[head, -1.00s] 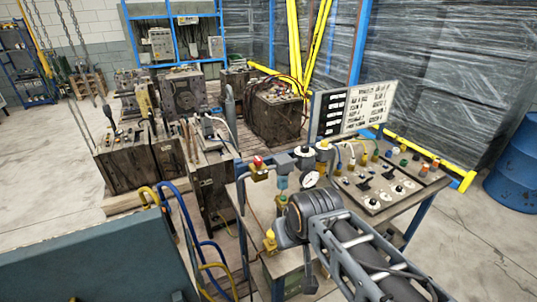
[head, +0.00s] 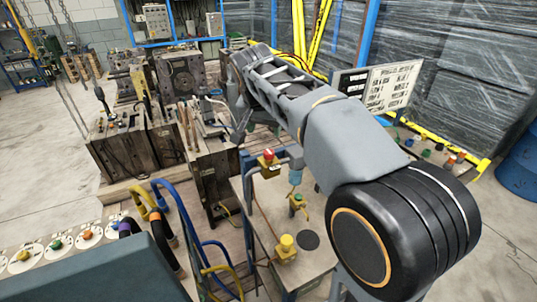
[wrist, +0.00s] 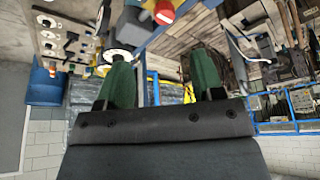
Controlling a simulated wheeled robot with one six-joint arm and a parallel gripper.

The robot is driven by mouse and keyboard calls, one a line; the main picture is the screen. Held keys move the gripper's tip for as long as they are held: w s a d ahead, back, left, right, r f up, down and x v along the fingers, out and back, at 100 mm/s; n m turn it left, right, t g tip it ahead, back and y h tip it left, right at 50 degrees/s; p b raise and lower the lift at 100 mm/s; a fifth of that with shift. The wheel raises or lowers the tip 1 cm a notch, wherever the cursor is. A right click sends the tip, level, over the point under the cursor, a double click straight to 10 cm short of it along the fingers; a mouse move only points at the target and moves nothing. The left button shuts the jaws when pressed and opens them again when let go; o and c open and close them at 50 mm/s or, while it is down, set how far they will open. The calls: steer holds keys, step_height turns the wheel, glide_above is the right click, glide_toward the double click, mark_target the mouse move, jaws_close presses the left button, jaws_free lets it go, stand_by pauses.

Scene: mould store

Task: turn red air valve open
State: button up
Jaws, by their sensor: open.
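The red air valve (head: 267,157) has a red knob on a yellow body. It is on pipework at the back left of the bench, and in the wrist view its red knob (wrist: 164,12) is at the top edge, partly cut off. My gripper (head: 245,132) is just above and left of the valve in the head view, mostly hidden by my arm. The wrist view shows its two green fingers (wrist: 162,54) apart with nothing between them. The knob lies beyond the fingertips, apart from them. I cannot tell which way the valve is turned.
A yellow fitting (head: 286,247) and a smaller green-knobbed fitting (head: 298,202) are on the bench (head: 318,262). Blue and yellow hoses (head: 185,225) hang on the left. Heavy mould blocks (head: 125,150) stand behind. A label board (head: 385,88) stands to the right.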

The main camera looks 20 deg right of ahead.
mark_target(269, 152)
steer(key=shift+m, duration=0.3)
steer(key=x, duration=0.9)
steer(key=w+p+x, duration=0.1)
steer(key=x, duration=0.4)
steer(key=shift+r, duration=0.25)
steer(key=c, duration=0.9)
